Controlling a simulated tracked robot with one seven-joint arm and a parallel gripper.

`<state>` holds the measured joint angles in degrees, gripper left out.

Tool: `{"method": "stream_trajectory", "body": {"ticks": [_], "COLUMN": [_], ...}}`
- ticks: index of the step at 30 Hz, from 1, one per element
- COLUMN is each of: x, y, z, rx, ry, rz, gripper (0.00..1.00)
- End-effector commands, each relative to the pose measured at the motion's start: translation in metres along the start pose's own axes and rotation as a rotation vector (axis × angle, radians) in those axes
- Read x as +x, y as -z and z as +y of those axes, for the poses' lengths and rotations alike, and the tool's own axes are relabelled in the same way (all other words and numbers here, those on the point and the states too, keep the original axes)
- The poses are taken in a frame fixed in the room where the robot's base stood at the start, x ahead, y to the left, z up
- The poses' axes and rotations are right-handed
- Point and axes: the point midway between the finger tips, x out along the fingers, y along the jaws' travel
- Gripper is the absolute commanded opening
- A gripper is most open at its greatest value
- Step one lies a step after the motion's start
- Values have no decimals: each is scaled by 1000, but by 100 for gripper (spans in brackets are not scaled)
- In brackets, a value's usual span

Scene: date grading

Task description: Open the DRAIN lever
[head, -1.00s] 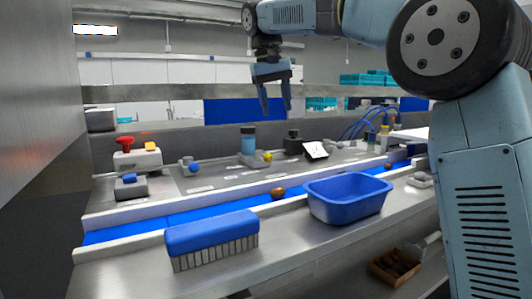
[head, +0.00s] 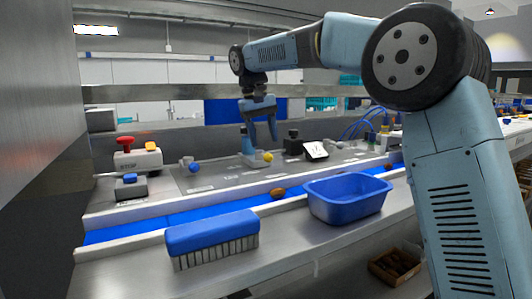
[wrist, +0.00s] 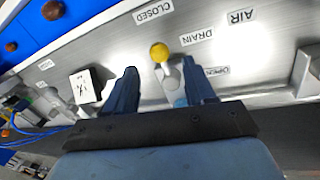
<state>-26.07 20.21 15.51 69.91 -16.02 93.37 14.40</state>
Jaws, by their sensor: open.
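The lever with a yellow ball knob (wrist: 159,52) stands by the DRAIN label (wrist: 196,36) in the wrist view. A CLOSED label (wrist: 152,11) is above it and an OPEN label (wrist: 216,71) lies to its right, partly behind a finger. The yellow knob also shows in the head view (head: 268,157), on the grey panel. My gripper (head: 260,138) is open and empty, pointing down above the panel near the knob. In the wrist view the knob appears just beyond and between the fingertips (wrist: 162,72). The lever's base is partly hidden by the right finger.
A blue-knobbed lever (head: 194,167) stands left on the panel. A black device with a white tilted card (head: 315,150) stands to the right. In front are the blue belt (head: 215,211), a blue tub (head: 345,211) and a blue brush (head: 212,233).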

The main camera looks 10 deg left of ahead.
Motion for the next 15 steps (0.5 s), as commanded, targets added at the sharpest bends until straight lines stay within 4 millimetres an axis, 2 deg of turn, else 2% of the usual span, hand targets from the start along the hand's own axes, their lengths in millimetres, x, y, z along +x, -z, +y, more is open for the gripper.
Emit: {"method": "stream_trajectory", "body": {"ticks": [6, 15], "x": [33, 51], "y": [0, 0], "z": [1, 1], "rx": [1, 1], "ry": [0, 0], "rz": [-2, 0], "gripper": [54, 54]}}
